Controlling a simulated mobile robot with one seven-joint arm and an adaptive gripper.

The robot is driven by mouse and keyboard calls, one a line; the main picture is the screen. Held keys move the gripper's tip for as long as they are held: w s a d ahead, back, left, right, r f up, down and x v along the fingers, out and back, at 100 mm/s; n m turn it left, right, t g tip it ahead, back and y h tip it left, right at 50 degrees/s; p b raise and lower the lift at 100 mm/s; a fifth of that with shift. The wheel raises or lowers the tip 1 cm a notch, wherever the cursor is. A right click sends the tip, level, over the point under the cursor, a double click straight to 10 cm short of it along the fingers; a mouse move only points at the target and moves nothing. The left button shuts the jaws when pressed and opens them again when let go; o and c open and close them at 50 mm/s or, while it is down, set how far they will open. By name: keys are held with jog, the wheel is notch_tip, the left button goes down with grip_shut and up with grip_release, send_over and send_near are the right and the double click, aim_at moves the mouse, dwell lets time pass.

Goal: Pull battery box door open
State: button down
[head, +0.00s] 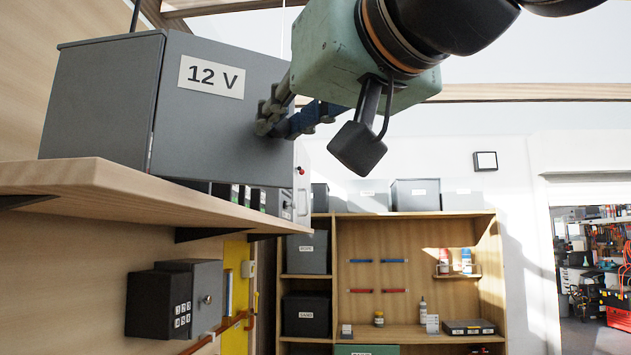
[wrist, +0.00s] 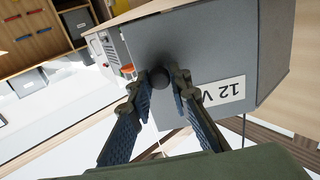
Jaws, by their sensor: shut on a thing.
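The grey battery box (head: 105,100) stands on the wooden shelf at the upper left of the head view. Its door (head: 205,125) carries a white "12 V" label, which shows upside down in the wrist view (wrist: 218,95). No clear opening shows at the door, but its far edge is partly hidden behind my gripper. A dark round knob (wrist: 158,77) sticks out from the door between my fingers in the wrist view. My gripper (head: 268,118) is shut on this knob, with its fingers on both sides (wrist: 160,88). The fingers hide the knob in the head view.
The wooden shelf (head: 95,175) runs under the box. A device with a red button (head: 301,180) stands beyond the box. Smaller dark boxes (head: 160,303) hang on the wall below. A wooden cabinet (head: 415,225) stands behind. Open air lies right of the door.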

jog(key=c, duration=1.8)
grip_release()
jog(key=shift+o, duration=0.2)
jog(key=v, duration=1.2)
